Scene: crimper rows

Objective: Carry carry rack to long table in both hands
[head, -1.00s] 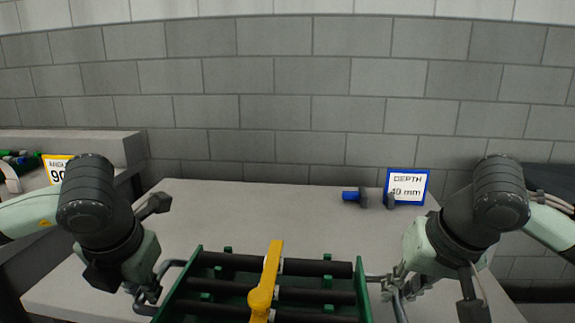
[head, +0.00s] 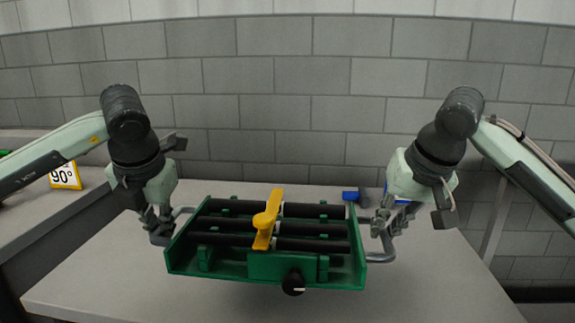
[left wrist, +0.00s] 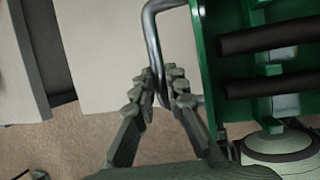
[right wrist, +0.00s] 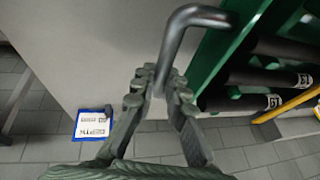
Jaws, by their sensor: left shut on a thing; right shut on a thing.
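The carry rack (head: 210,265) is a green tray with several black rods across it, a yellow lever (head: 266,220) on top and a black knob (head: 293,282) at its near side. It looks roughly level in front of the long table (head: 110,280), over the grey top in the head view; the gap beneath is hard to judge. My left gripper (head: 160,232) is shut on the rack's left grey handle (left wrist: 153,40). My right gripper (head: 382,228) is shut on the right handle (right wrist: 185,20).
A blue-framed sign (right wrist: 93,125) and a blue object (head: 350,195) are at the table's back right, partly hidden by my right gripper and the rack. A side bench with a yellow-framed 90° sign (head: 65,176) stands left. A block wall (head: 300,100) is behind.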

